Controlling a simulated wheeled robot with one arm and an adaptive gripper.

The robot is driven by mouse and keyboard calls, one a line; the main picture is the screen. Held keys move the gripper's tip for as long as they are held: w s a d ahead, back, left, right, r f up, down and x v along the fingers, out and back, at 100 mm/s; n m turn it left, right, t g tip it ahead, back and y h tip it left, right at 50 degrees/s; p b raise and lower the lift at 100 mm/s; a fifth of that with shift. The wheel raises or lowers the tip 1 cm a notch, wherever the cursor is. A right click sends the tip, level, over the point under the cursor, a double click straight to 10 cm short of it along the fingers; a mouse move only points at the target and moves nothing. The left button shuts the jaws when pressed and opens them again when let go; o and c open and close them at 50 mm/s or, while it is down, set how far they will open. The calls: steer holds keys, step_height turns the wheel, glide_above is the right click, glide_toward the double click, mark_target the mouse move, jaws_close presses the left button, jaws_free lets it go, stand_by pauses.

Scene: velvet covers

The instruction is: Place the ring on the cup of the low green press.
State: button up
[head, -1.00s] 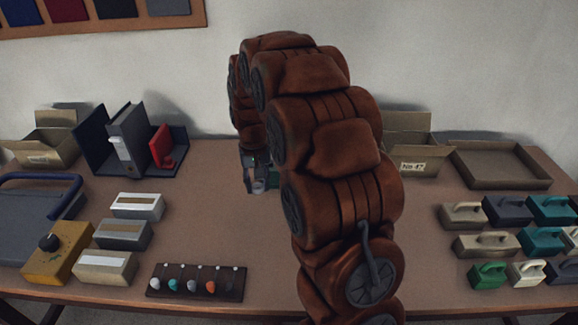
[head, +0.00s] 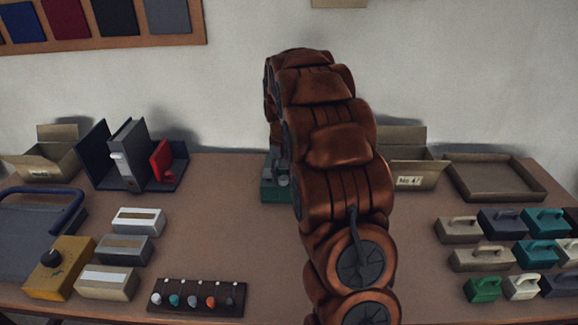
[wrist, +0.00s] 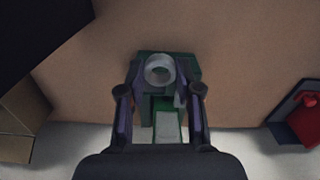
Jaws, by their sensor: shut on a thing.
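The pale grey ring (wrist: 160,82) shows in the wrist view between my fingertips. My gripper (wrist: 160,72) is shut on it. The green press (wrist: 189,72) is directly behind the ring in that view, with a pale panel on its near part. I cannot tell whether the ring touches the press, and its cup is hidden behind the ring. In the head view the green press (head: 270,192) stands at the back middle of the table, partly covered by my arm. My gripper (head: 279,168) is over it there, mostly hidden.
A binder stand (head: 130,158) and an open carton (head: 46,160) stand at back left. A labelled box (head: 410,178) and a shallow tray (head: 494,184) are at back right. Several handled blocks (head: 482,257) fill the right.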

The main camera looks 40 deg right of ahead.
steer(key=shift+w+d+f+p, duration=0.2)
steer(key=shift+w+d+p, duration=0.45)
steer(key=shift+w+d, duration=0.9)
steer(key=shift+w+d+f+p, duration=0.2)
steer(key=shift+w+d+p, duration=0.45)
steer(key=shift+w+d, duration=0.8)
step_height(320, 180, down, 3)
steer(key=shift+s+r+p, duration=0.1)
steer(key=shift+p, duration=0.9)
steer(key=shift+f, duration=0.35)
steer(key=shift+f+b, duration=0.35)
steer(key=shift+f, duration=0.3)
steer(key=o, duration=0.6)
